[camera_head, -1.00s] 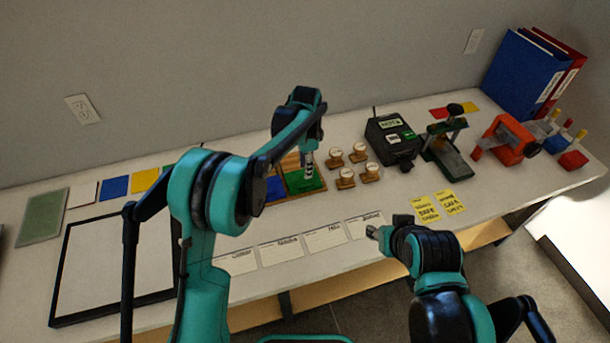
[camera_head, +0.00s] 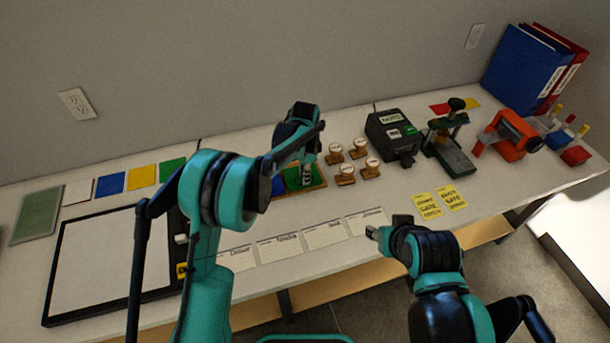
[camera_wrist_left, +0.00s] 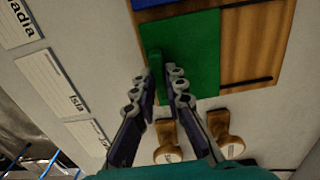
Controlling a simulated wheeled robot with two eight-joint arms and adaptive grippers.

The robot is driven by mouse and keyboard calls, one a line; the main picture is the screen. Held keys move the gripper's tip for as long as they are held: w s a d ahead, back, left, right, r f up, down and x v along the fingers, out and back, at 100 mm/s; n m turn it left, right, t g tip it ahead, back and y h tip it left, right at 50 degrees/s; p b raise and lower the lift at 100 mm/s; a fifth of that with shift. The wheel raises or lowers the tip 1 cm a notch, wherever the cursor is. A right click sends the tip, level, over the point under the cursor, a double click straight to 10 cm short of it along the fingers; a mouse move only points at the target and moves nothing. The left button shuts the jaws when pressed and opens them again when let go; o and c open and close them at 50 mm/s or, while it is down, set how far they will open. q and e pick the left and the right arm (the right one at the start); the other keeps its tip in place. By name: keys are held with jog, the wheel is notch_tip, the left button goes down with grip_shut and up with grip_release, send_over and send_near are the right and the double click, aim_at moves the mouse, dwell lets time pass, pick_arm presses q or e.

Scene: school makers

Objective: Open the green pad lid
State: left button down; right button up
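The green pad lid (camera_head: 292,182) lies in a wooden tray on the table, beside a blue pad (camera_head: 278,186). In the left wrist view the flat green lid (camera_wrist_left: 197,50) fills the area beyond my fingers, with a narrow raised green strip (camera_wrist_left: 154,57) near its left edge. My left gripper (camera_head: 307,182) is down over the lid. In the wrist view its fingertips (camera_wrist_left: 163,76) are a small gap apart, close to the strip's lower end; whether they touch it is unclear. My right gripper (camera_head: 372,232) is over the table's front edge, its opening too small to tell.
Several wooden stamps (camera_head: 347,174) stand just right of the tray. A black device (camera_head: 390,131), a green press (camera_head: 450,150) and an orange tool (camera_head: 508,137) are farther right. Name cards (camera_head: 325,234) line the front. A black-framed board (camera_head: 110,255) lies left.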

pick_arm(q)
jog(key=w+a, duration=0.1)
jog(key=w, duration=0.1)
jog(key=w+p, duration=0.1)
jog(key=w, duration=0.2)
jog(key=w+a, duration=0.1)
jog(key=w, duration=0.2)
jog(key=shift+w+a, duration=0.15)
jog(key=shift+a, duration=0.15)
jog(key=c, duration=1.6)
grip_release()
jog(key=shift+o, duration=0.2)
notch_tip(320, 180, up, 12)
